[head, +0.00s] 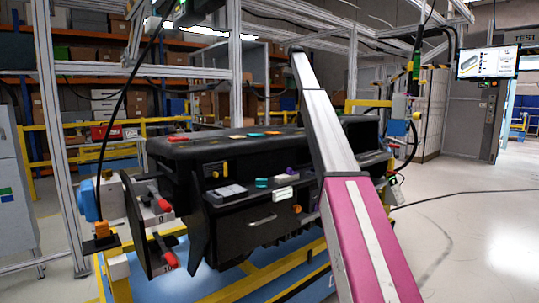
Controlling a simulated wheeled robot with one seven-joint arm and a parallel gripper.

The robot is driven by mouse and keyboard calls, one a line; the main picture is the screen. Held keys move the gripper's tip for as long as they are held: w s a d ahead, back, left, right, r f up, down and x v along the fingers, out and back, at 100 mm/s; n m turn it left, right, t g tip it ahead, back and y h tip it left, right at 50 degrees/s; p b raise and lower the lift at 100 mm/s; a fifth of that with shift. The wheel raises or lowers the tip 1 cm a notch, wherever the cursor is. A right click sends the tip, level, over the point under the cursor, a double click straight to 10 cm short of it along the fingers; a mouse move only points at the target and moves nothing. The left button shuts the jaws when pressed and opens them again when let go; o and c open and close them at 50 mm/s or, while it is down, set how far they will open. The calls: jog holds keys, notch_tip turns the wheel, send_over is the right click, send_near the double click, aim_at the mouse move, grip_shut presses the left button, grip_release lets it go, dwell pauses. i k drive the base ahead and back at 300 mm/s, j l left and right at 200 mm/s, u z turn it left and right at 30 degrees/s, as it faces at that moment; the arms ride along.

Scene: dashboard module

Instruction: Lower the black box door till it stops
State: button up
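The module rests on a yellow frame (250,280) over a blue surface. A black plate with red grips (166,260) stands at its left end. Metal posts (235,70) rise around it. A screen (487,63) hangs at the right. The floor (470,225) at the right is clear.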

aim_at(237, 234)
jog(key=k+l, duration=1.2)
jog(key=l, duration=0.15)
